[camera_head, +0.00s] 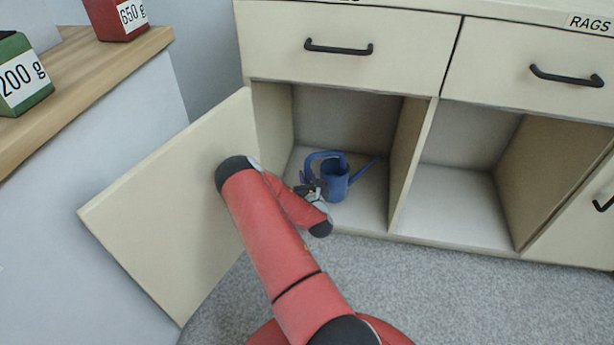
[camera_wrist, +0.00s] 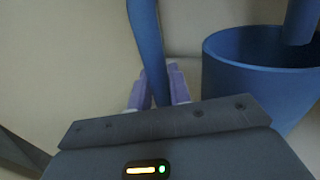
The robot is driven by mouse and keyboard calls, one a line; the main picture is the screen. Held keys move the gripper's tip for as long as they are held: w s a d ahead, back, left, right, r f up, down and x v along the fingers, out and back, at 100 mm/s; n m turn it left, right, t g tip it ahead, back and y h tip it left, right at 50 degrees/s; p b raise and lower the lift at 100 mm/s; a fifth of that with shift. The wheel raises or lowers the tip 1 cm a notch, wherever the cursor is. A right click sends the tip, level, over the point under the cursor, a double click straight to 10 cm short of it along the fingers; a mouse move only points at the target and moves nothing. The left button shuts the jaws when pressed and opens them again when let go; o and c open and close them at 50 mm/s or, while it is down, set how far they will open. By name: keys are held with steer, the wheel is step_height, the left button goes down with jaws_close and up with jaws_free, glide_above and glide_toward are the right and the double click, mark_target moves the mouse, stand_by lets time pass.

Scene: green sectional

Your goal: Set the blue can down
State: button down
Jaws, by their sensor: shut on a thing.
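The blue can (camera_head: 335,183) is a watering can with a looped handle and a spout pointing right. It is inside the open left cupboard compartment (camera_head: 349,118), upright, at or close to the compartment floor; I cannot tell whether its base touches. My gripper (camera_head: 311,190) reaches into the compartment from the front left and is shut on the can's handle. In the wrist view the blue handle (camera_wrist: 149,50) passes between the purple fingers of my gripper (camera_wrist: 158,92), and the open-topped body (camera_wrist: 262,75) stands at right. The can's base is hidden in the wrist view.
The cupboard door (camera_head: 175,200) stands open at the left, close to my arm. A divider (camera_head: 411,155) separates the can's compartment from an empty one (camera_head: 463,190) at right. Drawers with black handles (camera_head: 338,47) are above. A counter (camera_head: 90,75) holds green and red weight blocks.

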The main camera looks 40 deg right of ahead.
steer(key=shift+f+b, duration=0.3)
steer(key=shift+b, duration=0.2)
steer(key=shift+f, duration=0.1)
steer(key=c, duration=1.3)
jaws_free()
